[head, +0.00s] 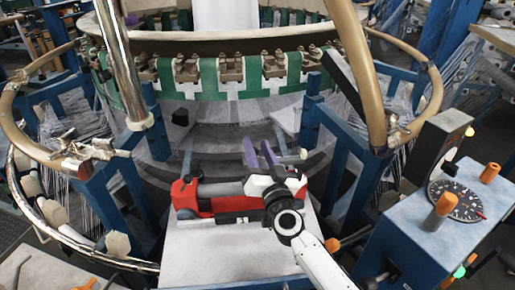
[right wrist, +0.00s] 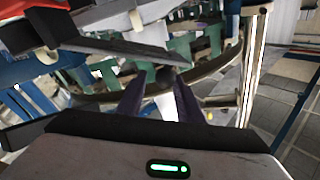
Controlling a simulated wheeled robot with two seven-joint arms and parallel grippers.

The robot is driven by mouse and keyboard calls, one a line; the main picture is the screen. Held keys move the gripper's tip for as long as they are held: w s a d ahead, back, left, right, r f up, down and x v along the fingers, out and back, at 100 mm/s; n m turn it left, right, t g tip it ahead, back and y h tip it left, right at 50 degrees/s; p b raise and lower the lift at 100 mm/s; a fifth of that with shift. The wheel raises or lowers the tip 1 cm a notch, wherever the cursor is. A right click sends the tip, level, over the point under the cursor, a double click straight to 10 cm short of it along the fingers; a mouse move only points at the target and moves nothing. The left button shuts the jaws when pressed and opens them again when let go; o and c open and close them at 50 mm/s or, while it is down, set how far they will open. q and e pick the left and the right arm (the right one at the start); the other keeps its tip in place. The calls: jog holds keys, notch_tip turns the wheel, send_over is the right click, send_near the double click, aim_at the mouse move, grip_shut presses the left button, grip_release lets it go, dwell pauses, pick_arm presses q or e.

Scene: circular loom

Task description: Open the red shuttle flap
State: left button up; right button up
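The red shuttle (head: 222,207), with red, black and white parts, lies on a pale platform (head: 240,250) at the front of the loom. My right gripper (head: 258,152) is over the shuttle's right end, with its two purple fingers pointing toward the loom. In the right wrist view, the fingers (right wrist: 158,95) stand apart with no clearly held object between them. A red and dark part (right wrist: 30,8) shows close above at the upper left. The shuttle's flap is not clearly distinguishable, and my gripper hides part of the right end. My left gripper is not in view.
The loom ring with green and white bands (head: 225,78) curves behind the shuttle. Blue posts (head: 308,122) and tan curved tubes (head: 362,75) stand close by. A blue control box (head: 415,235) with orange knobs is at right. The platform's front is clear.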

jog(key=shift+o, duration=0.5)
jog(key=shift+s, duration=0.3)
jog(key=p+v, duration=0.2)
jog(key=v, duration=0.7)
jog(key=shift+s+d, duration=0.2)
jog(key=shift+s, duration=0.15)
jog(key=shift+f, duration=0.15)
